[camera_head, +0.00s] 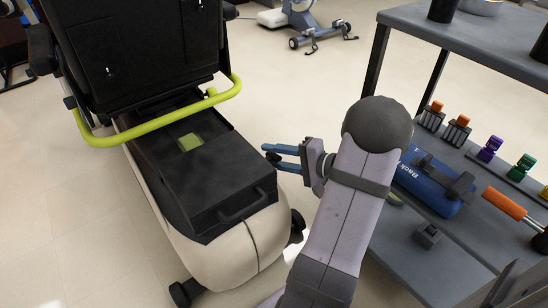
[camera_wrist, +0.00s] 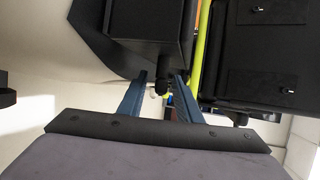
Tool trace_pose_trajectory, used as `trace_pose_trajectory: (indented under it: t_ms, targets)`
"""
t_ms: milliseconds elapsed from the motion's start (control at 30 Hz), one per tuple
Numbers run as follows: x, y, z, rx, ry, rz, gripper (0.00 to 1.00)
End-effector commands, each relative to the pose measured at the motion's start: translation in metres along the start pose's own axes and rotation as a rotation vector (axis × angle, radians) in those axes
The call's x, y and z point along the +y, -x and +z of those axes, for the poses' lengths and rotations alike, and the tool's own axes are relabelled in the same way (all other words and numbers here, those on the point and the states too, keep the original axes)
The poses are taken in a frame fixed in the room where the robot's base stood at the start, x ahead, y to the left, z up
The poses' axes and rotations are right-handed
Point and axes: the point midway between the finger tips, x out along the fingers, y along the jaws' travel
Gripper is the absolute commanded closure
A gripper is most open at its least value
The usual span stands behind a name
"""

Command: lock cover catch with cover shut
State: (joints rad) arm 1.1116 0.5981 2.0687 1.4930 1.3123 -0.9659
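The black cover (camera_head: 215,175) with a loop handle (camera_head: 244,205) lies flat on the cream rear housing of the stepper and looks shut.
A yellow-green tube bar (camera_head: 160,122) crosses behind the cover, below the black seat back (camera_head: 130,45). A grey shelf cart (camera_head: 440,255) stands at the right with a blue case (camera_head: 430,185) and several coloured tools. Open floor lies between stepper and cart.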

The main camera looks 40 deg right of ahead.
Motion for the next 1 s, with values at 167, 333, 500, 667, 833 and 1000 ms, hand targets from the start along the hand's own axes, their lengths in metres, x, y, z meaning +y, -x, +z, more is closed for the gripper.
trace_pose_trajectory:
  t_ms: [167, 333, 500, 667, 833, 1000]
  targets:
    - [-0.0004, 0.0001, 0.0, 0.0, 0.001, 0.0, 0.69]
    - [-0.0004, 0.0002, 0.0, 0.0, 0.001, 0.0, 1.0]
    - [-0.0008, 0.0004, 0.0001, 0.0, 0.0, 0.002, 1.0]
    - [-0.003, 0.0009, 0.0006, -0.002, -0.007, 0.022, 1.0]
    - [-0.0063, 0.0017, 0.0008, -0.001, -0.031, 0.082, 1.0]
    - [-0.0094, 0.0024, 0.0014, -0.002, -0.072, 0.182, 1.0]
